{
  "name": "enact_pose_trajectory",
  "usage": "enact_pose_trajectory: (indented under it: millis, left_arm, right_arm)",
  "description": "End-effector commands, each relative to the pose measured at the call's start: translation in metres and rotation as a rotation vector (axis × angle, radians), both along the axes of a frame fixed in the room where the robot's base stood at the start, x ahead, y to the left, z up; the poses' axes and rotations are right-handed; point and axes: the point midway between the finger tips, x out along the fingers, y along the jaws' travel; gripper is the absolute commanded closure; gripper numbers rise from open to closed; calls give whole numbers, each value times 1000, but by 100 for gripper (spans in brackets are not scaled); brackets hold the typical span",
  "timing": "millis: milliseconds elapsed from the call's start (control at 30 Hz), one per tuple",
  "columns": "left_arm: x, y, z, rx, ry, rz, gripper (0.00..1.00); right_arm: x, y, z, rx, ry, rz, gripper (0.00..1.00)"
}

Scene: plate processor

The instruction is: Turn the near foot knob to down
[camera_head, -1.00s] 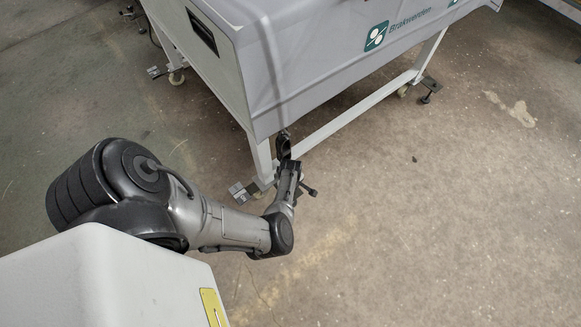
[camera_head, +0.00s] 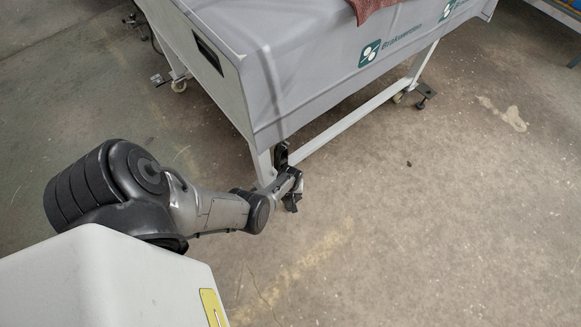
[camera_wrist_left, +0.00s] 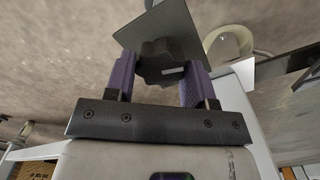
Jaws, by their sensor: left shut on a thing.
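In the left wrist view, the near foot knob (camera_wrist_left: 168,64) is a dark lobed knob with a small pale mark. It sits against a flat grey foot plate (camera_wrist_left: 160,25). The purple fingers of my left gripper (camera_wrist_left: 158,76) stand on both sides of the knob and are shut on it. In the head view, my left gripper (camera_head: 291,203) is low at the machine's near leg (camera_head: 264,165), and my own arm hides the knob there. My right gripper is not in view.
The machine under a grey cover (camera_head: 310,75) stands above and behind the gripper. A low rail (camera_head: 345,122) runs to the right leg, with a caster (camera_head: 398,98) and another foot (camera_head: 425,92). A reddish cloth (camera_head: 372,8) lies on top.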

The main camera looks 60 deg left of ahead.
Motion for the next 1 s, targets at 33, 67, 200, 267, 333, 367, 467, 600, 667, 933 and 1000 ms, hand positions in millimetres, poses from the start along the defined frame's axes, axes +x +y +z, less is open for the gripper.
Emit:
enact_pose_trajectory:
  millis: [33, 67, 200, 267, 333, 367, 467, 600, 667, 933, 1000]
  left_arm:
    - [-1, 1, 1, 2, 1, -30, 74]
    - [0, 1, 1, 2, 1, -49, 74]
    - [0, 1, 1, 0, 1, -115, 74]
    - [0, 1, 0, 1, 2, -138, 74]
    - [0, 0, 0, 0, 1, -159, 74]
    - [0, 0, 0, 0, 1, -167, 74]
    - [1, 0, 0, 1, -1, -185, 74]
    - [1, 0, 0, 0, -1, -198, 74]
    - [1, 0, 0, 0, -1, -200, 74]
    - [1, 0, 0, 1, -2, -200, 74]
    - [1, 0, 0, 1, -2, -200, 49]
  right_arm:
    - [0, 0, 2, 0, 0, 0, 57]
    - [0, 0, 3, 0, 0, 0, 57]
    - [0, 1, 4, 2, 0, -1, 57]
    - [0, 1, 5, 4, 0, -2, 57]
    - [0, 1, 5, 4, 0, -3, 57]
    - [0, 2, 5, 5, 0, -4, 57]
    - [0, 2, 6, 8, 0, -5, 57]
    - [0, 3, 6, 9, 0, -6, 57]
    - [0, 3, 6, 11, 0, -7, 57]
    - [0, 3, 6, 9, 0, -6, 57]
    - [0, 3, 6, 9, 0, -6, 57]
